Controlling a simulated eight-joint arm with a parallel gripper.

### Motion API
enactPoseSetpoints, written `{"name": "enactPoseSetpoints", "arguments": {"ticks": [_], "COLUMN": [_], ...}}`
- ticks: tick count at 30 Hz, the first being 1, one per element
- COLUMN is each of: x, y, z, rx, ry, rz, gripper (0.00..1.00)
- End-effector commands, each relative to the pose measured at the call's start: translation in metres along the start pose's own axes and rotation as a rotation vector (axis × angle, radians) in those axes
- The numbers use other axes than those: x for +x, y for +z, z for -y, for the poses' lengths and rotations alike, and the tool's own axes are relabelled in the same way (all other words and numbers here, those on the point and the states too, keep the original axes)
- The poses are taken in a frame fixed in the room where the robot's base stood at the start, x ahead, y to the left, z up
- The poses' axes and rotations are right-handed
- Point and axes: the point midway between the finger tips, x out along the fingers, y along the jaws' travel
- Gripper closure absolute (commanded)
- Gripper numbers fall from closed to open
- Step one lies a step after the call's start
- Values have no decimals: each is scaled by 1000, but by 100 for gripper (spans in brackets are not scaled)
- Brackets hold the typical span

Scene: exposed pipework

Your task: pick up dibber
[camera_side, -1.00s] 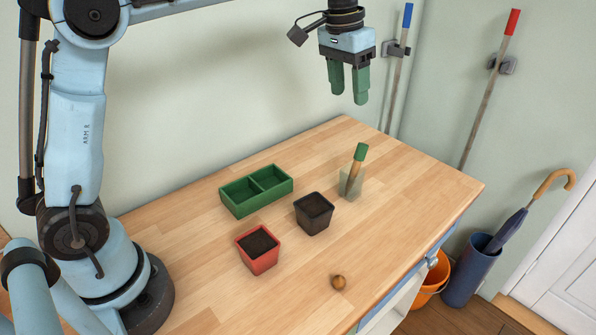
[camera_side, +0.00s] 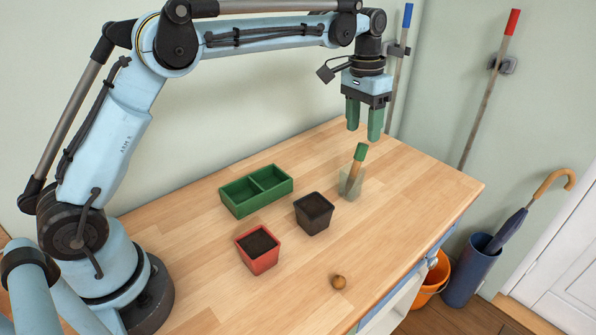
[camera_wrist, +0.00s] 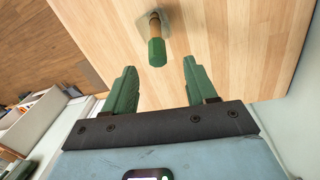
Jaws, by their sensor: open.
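The dibber (camera_side: 355,168) has a green-topped wooden handle and stands tilted in a small translucent holder (camera_side: 352,185) on the table. My gripper (camera_side: 363,137) is open and empty, with its green fingers pointing down. In the side view its fingertips are just above the dibber's green end. In the wrist view the dibber (camera_wrist: 156,48) shows ahead of my gripper (camera_wrist: 156,68), roughly in line with the gap between the fingers and apart from them. The dibber's lower tip is not clear in the wrist view.
A black pot (camera_side: 314,214) and a red pot (camera_side: 258,250), both holding soil, stand left of the holder. A green two-part tray (camera_side: 238,207) is behind them. A brown bulb (camera_side: 338,282) lies near the front edge. The table right of the holder is clear.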

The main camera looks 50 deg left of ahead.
Motion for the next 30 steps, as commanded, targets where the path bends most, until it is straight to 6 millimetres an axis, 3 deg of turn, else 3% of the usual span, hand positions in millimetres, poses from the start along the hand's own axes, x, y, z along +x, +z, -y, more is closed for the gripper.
{"name": "enactPoseSetpoints", "arguments": {"ticks": [8,18,27,30], "x": [16,55,60,60], "y": [2,8,8,8], "z": [-1,-3,-3,-3], "rx": [0,0,0,0], "ry": [0,-1,-1,-1], "rz": [0,-1,-1,-1], "gripper": [43,43,43,57]}}
